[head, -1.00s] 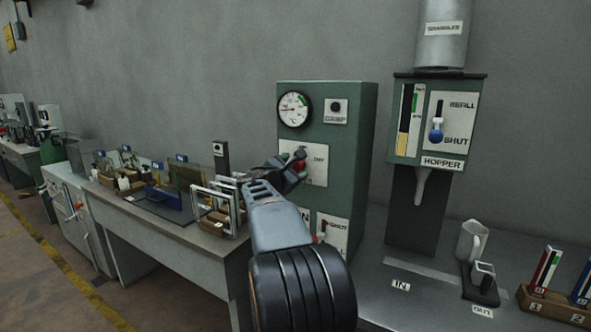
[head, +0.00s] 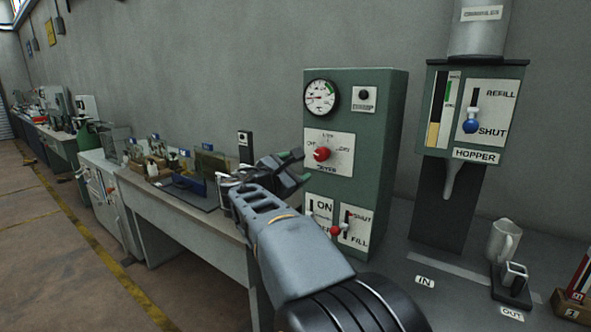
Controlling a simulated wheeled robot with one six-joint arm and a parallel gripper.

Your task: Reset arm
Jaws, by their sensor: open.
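My gripper (head: 296,168) is at the end of my arm, which reaches up from the bottom of the head view. Its jaws are open and nothing shows between them. The fingertips appear just left of the green control cabinet (head: 384,150), below and left of its red knob (head: 322,154). I cannot tell how far the fingers are from the panel. My forearm hides part of the workbench behind it.
The hopper (head: 477,110) with a blue-knobbed lever stands right of the cabinet. A pitcher (head: 503,240) stands on the bench at right. A workbench (head: 180,208) with frames and boxes runs left. The floor at left (head: 60,250) is clear.

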